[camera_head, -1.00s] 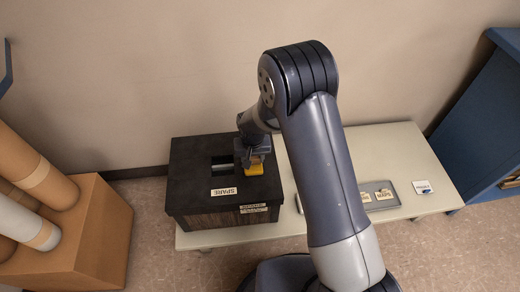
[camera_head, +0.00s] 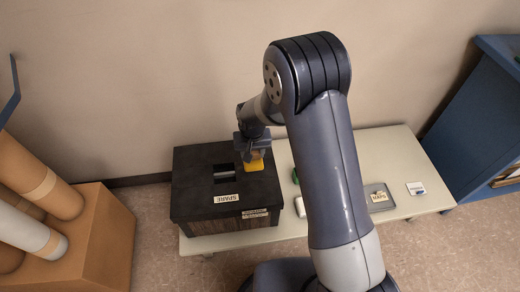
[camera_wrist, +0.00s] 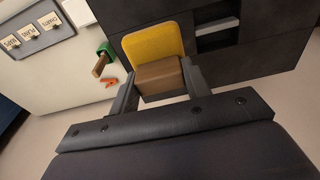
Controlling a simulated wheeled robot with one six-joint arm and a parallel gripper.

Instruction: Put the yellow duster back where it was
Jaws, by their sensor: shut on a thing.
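The yellow duster (camera_head: 255,165) has a yellow pad and a brown wooden block handle. In the wrist view the duster (camera_wrist: 154,42) shows its handle between the two fingers. My gripper (camera_head: 252,152) is shut on the handle and holds the duster over the right part of the black box's top. In the wrist view my gripper (camera_wrist: 158,82) has a finger on each side of the block. Whether the pad touches the box is hard to tell. The black box (camera_head: 195,180) has a slot in its top and a label reading SPARE.
The pale table (camera_head: 400,150) carries the box, a grey labelled tray (camera_head: 380,205) and a small white card (camera_head: 416,188). A green item (camera_wrist: 105,50) and an orange piece (camera_wrist: 111,82) lie beside the box. A carton (camera_head: 85,235) of rolled tubes stands left; a blue cabinet (camera_head: 470,120) stands right.

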